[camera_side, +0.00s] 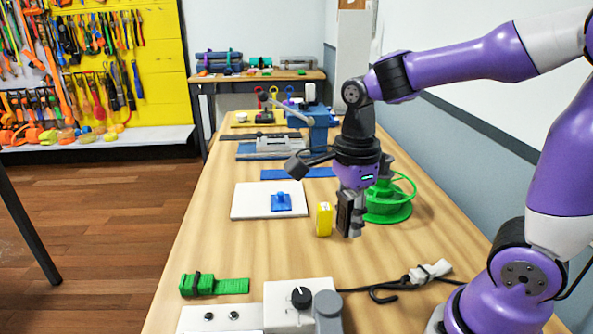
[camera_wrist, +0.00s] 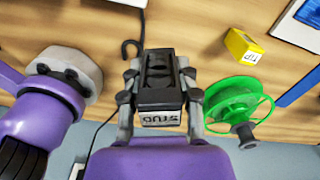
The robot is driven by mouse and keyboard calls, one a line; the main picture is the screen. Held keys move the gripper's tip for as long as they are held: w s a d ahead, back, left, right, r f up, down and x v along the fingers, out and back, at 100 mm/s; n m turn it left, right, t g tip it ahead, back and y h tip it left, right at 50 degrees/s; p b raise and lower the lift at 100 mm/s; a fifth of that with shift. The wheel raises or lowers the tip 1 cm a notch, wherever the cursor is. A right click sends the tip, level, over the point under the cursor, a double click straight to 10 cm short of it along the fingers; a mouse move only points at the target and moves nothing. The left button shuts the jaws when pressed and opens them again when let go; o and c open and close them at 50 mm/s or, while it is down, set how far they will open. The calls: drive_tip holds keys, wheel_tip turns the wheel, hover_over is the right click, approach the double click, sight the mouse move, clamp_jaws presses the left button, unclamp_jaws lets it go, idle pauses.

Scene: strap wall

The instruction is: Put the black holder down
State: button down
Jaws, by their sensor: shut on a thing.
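The black holder (camera_wrist: 159,80) is between the two fingers of my gripper (camera_wrist: 160,75) in the wrist view. It is a dark block with slots on its face and a white label on its end that seems to read "STUD". In the side view the holder (camera_side: 344,212) hangs upright from my gripper (camera_side: 350,215) near the table, just right of a yellow block. I cannot tell whether its lower end touches the wood. My gripper is shut on it.
A yellow block (camera_side: 324,219) stands close to the left. A green spool (camera_side: 388,212) stands behind to the right. A white board (camera_side: 250,200) with a blue piece (camera_side: 282,202) lies further left. Bare wood (camera_side: 270,255) lies in the foreground.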

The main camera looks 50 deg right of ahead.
drive_tip(key=w+r+n, duration=0.2)
drive_tip(key=n, duration=0.9)
drive_tip(key=w+r+n, duration=0.3)
drive_tip(key=n, duration=0.9)
drive_tip(key=shift+a+r+n, duration=0.2)
drive_tip(key=shift+a+n, duration=0.1)
drive_tip(key=shift+a, duration=0.15)
drive_tip(key=w+d+f+m, duration=0.3)
drive_tip(key=d+m, duration=0.1)
drive_tip(key=d, duration=0.3)
drive_tip(key=w+d+f+m, duration=0.4)
drive_tip(key=d, duration=0.2)
drive_tip(key=shift+m, duration=0.5)
drive_tip(key=f, duration=0.6)
drive_tip(key=d+f, duration=0.1)
drive_tip(key=f, duration=0.3)
drive_tip(key=shift+d, duration=0.1)
drive_tip(key=shift+f, duration=0.1)
